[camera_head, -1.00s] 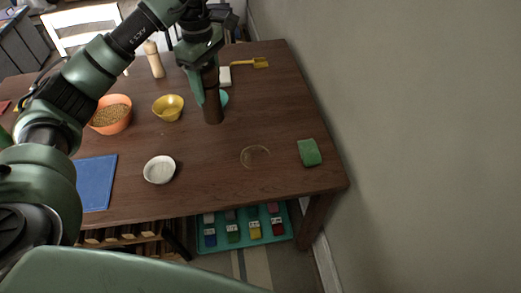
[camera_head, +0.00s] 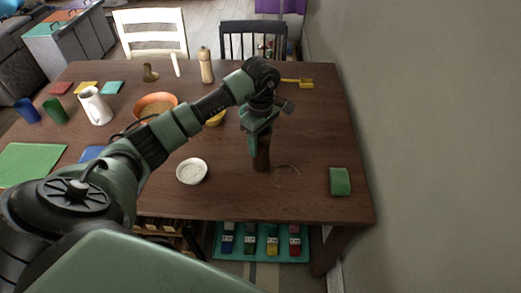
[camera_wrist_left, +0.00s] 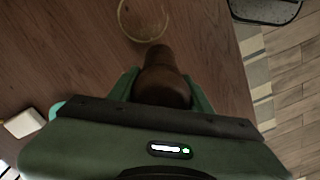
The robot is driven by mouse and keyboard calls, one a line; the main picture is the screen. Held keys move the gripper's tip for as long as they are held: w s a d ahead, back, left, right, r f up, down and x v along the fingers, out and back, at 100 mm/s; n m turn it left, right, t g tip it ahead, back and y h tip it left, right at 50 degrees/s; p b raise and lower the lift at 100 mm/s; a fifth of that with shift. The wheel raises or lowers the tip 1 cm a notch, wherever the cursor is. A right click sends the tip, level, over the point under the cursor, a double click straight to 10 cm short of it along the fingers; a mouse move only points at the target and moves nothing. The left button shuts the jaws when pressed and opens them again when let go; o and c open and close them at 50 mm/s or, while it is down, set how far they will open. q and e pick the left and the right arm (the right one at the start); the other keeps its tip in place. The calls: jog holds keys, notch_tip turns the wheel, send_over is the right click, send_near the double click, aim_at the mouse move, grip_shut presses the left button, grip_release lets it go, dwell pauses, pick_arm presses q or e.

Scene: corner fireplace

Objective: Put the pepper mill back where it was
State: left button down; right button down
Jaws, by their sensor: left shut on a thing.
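The dark brown pepper mill (camera_head: 262,158) is upright in my left gripper (camera_head: 259,140), which is shut around it. It is just left of a faint pale ring (camera_head: 285,176) on the table. I cannot tell whether its base touches the tabletop. In the left wrist view, the mill (camera_wrist_left: 164,78) sits between the fingers, and the ring (camera_wrist_left: 143,20) lies beyond it, apart in the picture. The gripper hides part of the mill. My right gripper is not in view.
On the dark wooden table (camera_head: 310,125), a white bowl (camera_head: 192,171) stands left of the mill and a green sponge-like block (camera_head: 340,182) right of the ring. A pale wooden mill (camera_head: 206,66) and orange bowl (camera_head: 153,101) are farther back. A wall borders the right.

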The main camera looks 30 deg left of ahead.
pick_arm(q)
notch_tip(320, 180, down, 4)
jog(key=shift+f+p, duration=0.2)
jog(key=shift+p, duration=0.2)
jog(key=shift+f+b, duration=0.2)
jog(key=shift+b, duration=0.1)
jog(key=c, duration=0.6)
grip_release()
jog(key=shift+c, duration=0.2)
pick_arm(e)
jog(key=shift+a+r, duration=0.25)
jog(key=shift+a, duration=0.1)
pick_arm(q)
jog(key=shift+r, duration=0.1)
jog(key=shift+r+p, duration=0.25)
jog(key=shift+p, duration=0.1)
notch_tip(320, 180, up, 10)
jog(key=b, duration=0.3)
jog(key=shift+r, duration=0.9)
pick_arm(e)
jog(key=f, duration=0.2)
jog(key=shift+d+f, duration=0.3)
